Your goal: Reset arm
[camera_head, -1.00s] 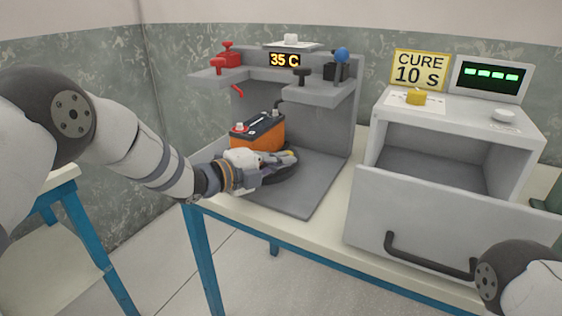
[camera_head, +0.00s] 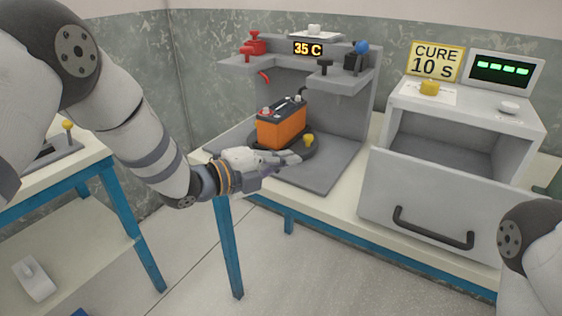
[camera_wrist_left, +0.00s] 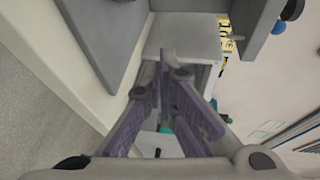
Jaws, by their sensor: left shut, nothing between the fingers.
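My left gripper (camera_head: 296,159) is shut and empty in the head view. It reaches in from the left, low in front of the battery and the dark round plate. Its purple-grey fingers also show close together in the left wrist view (camera_wrist_left: 167,68). The orange battery (camera_head: 282,130) with a dark top stands upright on the round plate (camera_head: 300,151) in the grey station. A yellow knob (camera_head: 308,139) is at the plate's right side. My right arm enters at the lower right; its gripper is outside the picture.
Another table (camera_head: 60,180) is at left. Floor shows between the tables.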

